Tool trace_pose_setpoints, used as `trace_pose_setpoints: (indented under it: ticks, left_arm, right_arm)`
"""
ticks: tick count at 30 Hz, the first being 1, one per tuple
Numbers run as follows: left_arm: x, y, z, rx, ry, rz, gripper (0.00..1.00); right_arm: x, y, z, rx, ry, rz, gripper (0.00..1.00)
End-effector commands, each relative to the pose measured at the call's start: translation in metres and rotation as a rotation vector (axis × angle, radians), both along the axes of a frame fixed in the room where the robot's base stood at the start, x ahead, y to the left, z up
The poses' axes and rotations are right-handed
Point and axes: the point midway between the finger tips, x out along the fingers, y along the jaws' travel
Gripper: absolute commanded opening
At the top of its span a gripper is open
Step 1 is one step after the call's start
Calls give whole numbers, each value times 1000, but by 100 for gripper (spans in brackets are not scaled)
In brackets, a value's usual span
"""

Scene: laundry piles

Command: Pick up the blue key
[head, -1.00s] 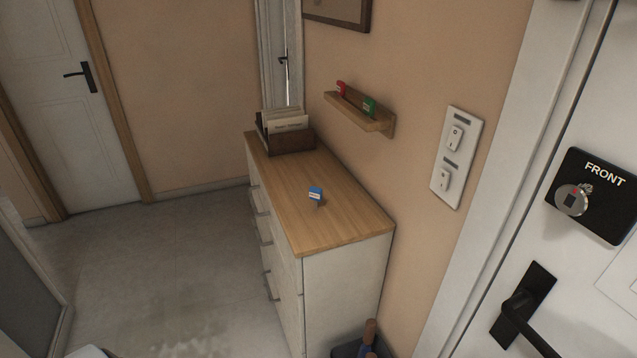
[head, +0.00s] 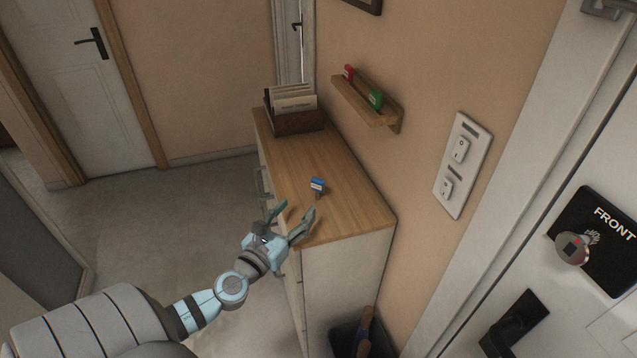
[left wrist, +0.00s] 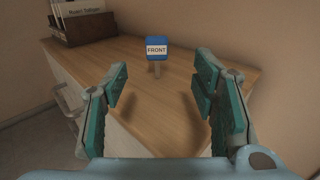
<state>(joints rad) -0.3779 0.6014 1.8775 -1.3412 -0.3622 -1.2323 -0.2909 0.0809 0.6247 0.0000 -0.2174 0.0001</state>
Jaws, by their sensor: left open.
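The blue key (head: 317,185) stands upright on the wooden top of the dresser (head: 340,215), with its blue head up. In the left wrist view the blue key (left wrist: 157,50) has a white label reading FRONT and is ahead, between the two open fingers and beyond their tips. My left gripper (head: 292,215) is open and empty at the dresser's front edge, short of the key and apart from it. Its fingers with green pads also show in the left wrist view (left wrist: 158,80). My right gripper is not in view.
A letter holder (head: 297,122) stands at the dresser's far end. A small wall shelf (head: 350,95) holds a red key (head: 348,72) and a green key (head: 375,97). A switch panel (head: 462,165) and a door with a FRONT lock (head: 600,235) are at right. The dresser top around the key is clear.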

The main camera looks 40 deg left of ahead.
Motion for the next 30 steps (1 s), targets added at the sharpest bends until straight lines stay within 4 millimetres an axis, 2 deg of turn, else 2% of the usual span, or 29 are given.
trace_pose_setpoints:
  ticks: [6,13,18,21,26,30]
  left_arm:
    - [57,10,3,-6,-4,3,53]
    - [90,18,1,-9,-3,3,53]
    - [121,26,0,-11,-3,3,53]
    - [129,28,1,-10,-2,3,53]
    - [128,28,1,-10,-1,3,53]
    - [128,28,1,-10,-1,3,31]
  right_arm:
    - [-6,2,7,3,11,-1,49]
    - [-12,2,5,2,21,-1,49]
    - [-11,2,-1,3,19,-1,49]
    - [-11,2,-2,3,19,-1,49]
    - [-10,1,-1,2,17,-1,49]
    - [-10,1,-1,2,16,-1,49]
